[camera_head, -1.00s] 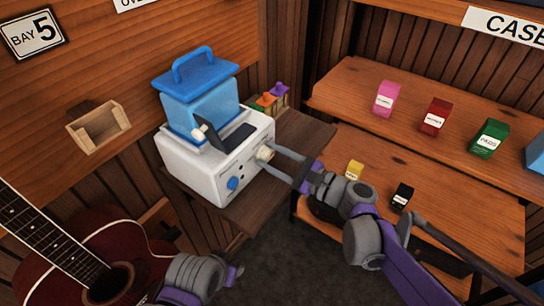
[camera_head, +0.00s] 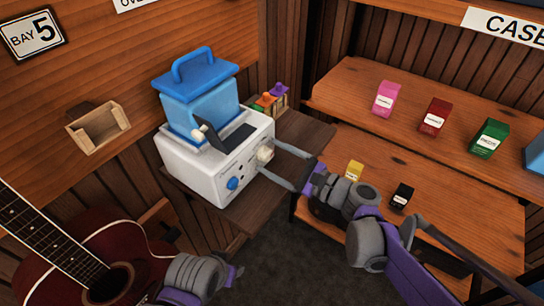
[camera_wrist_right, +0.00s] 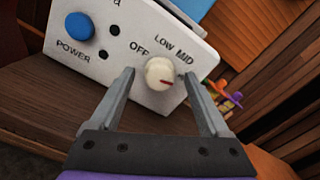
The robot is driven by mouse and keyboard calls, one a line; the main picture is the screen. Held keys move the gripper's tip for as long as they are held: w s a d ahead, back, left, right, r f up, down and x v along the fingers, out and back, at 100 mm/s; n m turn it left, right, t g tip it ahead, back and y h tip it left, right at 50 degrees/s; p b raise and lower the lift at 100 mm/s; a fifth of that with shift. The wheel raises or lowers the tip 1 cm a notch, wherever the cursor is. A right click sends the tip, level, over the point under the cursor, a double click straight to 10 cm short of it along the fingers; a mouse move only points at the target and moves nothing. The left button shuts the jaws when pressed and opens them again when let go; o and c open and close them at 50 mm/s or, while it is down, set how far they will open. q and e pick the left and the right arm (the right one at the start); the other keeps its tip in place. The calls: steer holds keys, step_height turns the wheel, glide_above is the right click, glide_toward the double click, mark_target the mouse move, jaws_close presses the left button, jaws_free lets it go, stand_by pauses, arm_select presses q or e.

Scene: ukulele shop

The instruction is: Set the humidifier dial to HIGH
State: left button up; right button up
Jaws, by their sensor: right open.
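The white humidifier (camera_head: 200,165) with its blue tank (camera_head: 203,103) stands on the dark wooden shelf at left centre. Its cream dial (camera_head: 265,154) is on the front face; in the right wrist view the dial (camera_wrist_right: 160,72) has a red mark pointing right and slightly down, past the OFF, LOW and MID labels. Any label further right is hidden behind a finger. My right gripper (camera_wrist_right: 159,76) is open, with its fingertips on either side of the dial and gaps visible. My left gripper (camera_head: 232,274) is low in the head view, its jaws unclear.
A blue POWER knob (camera_wrist_right: 80,27) is left of the dial. A red guitar (camera_head: 125,235) leans at lower left. Small coloured items (camera_head: 270,100) stand behind the humidifier. Shelves (camera_head: 430,190) with several small boxes are at right. A wooden holder (camera_head: 98,128) is on the wall.

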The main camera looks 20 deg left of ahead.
arm_select(q)
steer(key=shift+r, duration=0.1)
arm_select(e)
steer(key=v, duration=1)
steer(key=s+d+f+n+g+h+p, duration=0.2)
steer(key=s+d+f+n+h+p, duration=0.3)
steer(key=s+d+n+h+p, duration=0.45)
arm_select(q)
step_height(320, 180, up, 12)
steer(key=w+p, duration=0.1)
steer(key=w, duration=0.1)
steer(key=shift+t, duration=0.3)
arm_select(e)
steer(key=s+d+n+t+h, duration=0.1)
steer(key=s+d+n+h, duration=0.5)
steer(key=d, duration=0.5)
steer(key=shift+s+n+h, duration=0.35)
steer(key=shift+s+h, duration=0.3)
steer(key=shift+h, duration=0.1)
arm_select(q)
steer(key=shift+c, duration=0.3)
arm_select(e)
steer(key=shift+d+r, duration=0.1)
steer(key=shift+r, duration=0.05)
